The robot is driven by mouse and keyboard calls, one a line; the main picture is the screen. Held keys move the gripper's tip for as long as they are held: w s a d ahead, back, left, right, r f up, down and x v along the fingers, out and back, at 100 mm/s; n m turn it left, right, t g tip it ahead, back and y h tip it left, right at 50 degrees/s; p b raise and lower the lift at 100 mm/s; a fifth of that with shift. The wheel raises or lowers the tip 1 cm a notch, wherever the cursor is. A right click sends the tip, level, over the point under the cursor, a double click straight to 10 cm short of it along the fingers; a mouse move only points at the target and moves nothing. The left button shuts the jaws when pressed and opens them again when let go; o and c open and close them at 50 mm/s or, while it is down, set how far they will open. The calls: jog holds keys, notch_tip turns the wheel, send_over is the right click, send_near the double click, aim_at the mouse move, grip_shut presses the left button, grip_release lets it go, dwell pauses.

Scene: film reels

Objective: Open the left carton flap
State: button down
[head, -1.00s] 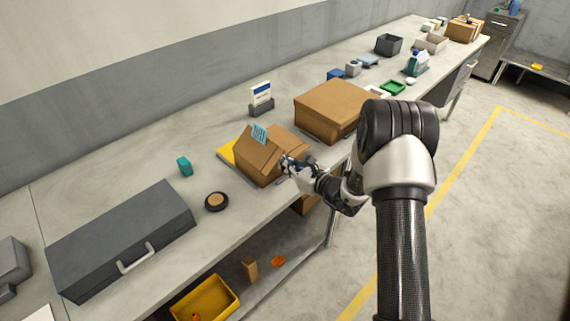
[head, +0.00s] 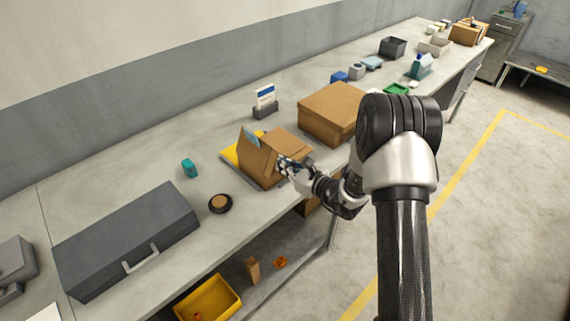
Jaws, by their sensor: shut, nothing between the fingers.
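A small brown carton (head: 262,168) stands on the workbench. Its left flap (head: 257,152), with a blue-green label (head: 250,138) at its upper end, stands raised and steeply tilted. The right flap (head: 292,142) lies lower, sloping on the right side. My gripper (head: 283,163) is at the near right of the carton, by its upper edge, with its fingers shut and nothing seen between them. Whether the fingertips touch the flap or the carton cannot be told. The carton's inside is hidden.
A larger closed brown box (head: 328,110) stands just right of the carton. Bench space to the left is partly clear.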

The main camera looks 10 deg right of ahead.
jog(key=shift+a+r, duration=0.15)
jog(key=shift+s+a+r, duration=0.3)
jog(key=shift+s+a, duration=0.25)
jog(key=shift+a, duration=0.1)
jog(key=s+d, duration=0.6)
jog(key=d, duration=0.2)
jog(key=shift+s+d, duration=0.15)
jog(key=shift+s, duration=0.05)
dwell(0.4)
jog(key=shift+r, duration=0.1)
